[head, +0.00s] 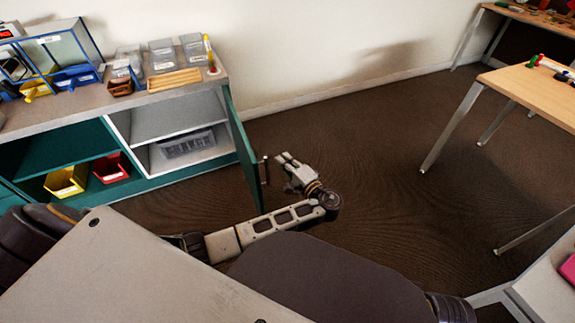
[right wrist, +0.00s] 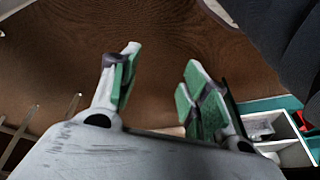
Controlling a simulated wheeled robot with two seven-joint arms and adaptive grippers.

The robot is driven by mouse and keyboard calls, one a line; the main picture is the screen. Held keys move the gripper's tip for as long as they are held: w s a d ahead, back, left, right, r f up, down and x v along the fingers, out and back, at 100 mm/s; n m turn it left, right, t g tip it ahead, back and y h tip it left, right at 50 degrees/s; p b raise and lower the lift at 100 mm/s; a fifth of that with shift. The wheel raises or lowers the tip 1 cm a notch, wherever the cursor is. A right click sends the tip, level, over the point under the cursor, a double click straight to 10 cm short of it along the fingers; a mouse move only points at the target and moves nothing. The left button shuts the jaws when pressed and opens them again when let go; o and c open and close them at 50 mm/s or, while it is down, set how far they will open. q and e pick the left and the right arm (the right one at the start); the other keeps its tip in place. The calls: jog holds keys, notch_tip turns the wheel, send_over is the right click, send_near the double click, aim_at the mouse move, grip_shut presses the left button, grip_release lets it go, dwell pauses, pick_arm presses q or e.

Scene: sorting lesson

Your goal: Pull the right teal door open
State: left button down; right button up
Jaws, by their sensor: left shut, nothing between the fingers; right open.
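The right teal door (head: 243,145) of the low cabinet stands swung out from the cabinet front, and the compartment behind it is open to view. My right gripper (right wrist: 160,66) is open and empty in the right wrist view, over bare floor.
The cabinet (head: 125,195) holds a grey basket (head: 187,144), a yellow bin (head: 66,181) and a red bin (head: 112,168). Boxes and an organiser stand on its top. A wooden table (head: 535,90) is at right. The brown floor (head: 390,150) between is clear.

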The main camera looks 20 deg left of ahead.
pick_arm(q)
jog(key=a+b, duration=0.2)
jog(key=a, duration=0.6)
jog(key=shift+a, duration=0.2)
pick_arm(e)
jog(key=f, duration=0.1)
jog(key=a+f, duration=0.1)
jog(key=f, duration=0.1)
jog(key=shift+w+a+f+t+y, duration=0.15)
jog(key=shift+w+f+t+y, duration=0.15)
jog(key=shift+t, duration=0.1)
pick_arm(q)
jog(key=shift+w, duration=0.1)
pick_arm(e)
jog(key=shift+a+r, duration=0.1)
jog(key=shift+r, duration=0.05)
